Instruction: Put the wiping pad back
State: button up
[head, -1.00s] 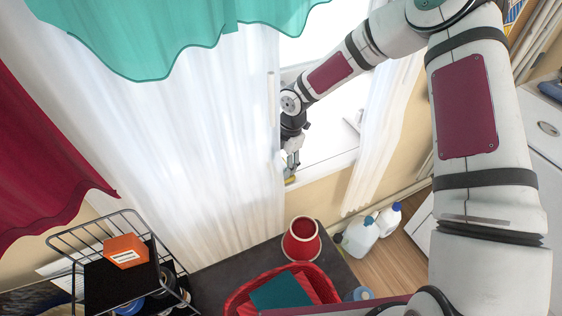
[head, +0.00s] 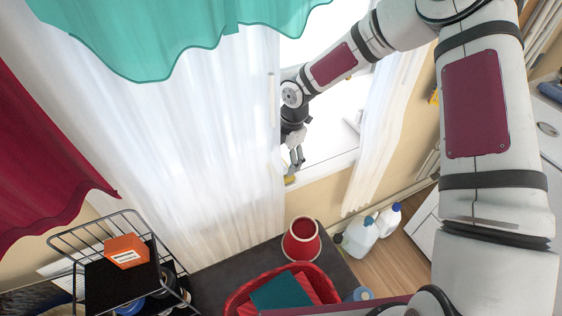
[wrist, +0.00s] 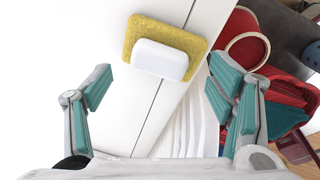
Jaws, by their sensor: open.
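The wiping pad (wrist: 165,48), a yellow sponge with a white block on its back, lies on the white window sill (wrist: 185,12) in the wrist view. In the head view only a small yellow part of the pad (head: 290,181) shows at the sill beside the white curtain. My gripper (head: 297,164) is just above it, with fingers apart and nothing between them. In the wrist view my gripper's (wrist: 161,86) teal-padded fingers stand wide on either side, with the pad beyond the tips and apart from them.
The white curtain (head: 185,150) hangs close to the left of my gripper. Below are a red cup-like container (head: 301,243) and a red basket (head: 236,301) on a dark table. A wire rack (head: 62,242) with an orange box stands at left. White jugs (head: 360,238) stand on the floor.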

aim_at(285, 165)
jog(key=r, duration=0.5)
jog(key=shift+s+d, duration=0.1)
jog(key=shift+d, duration=0.3)
jog(key=shift+s, duration=0.1)
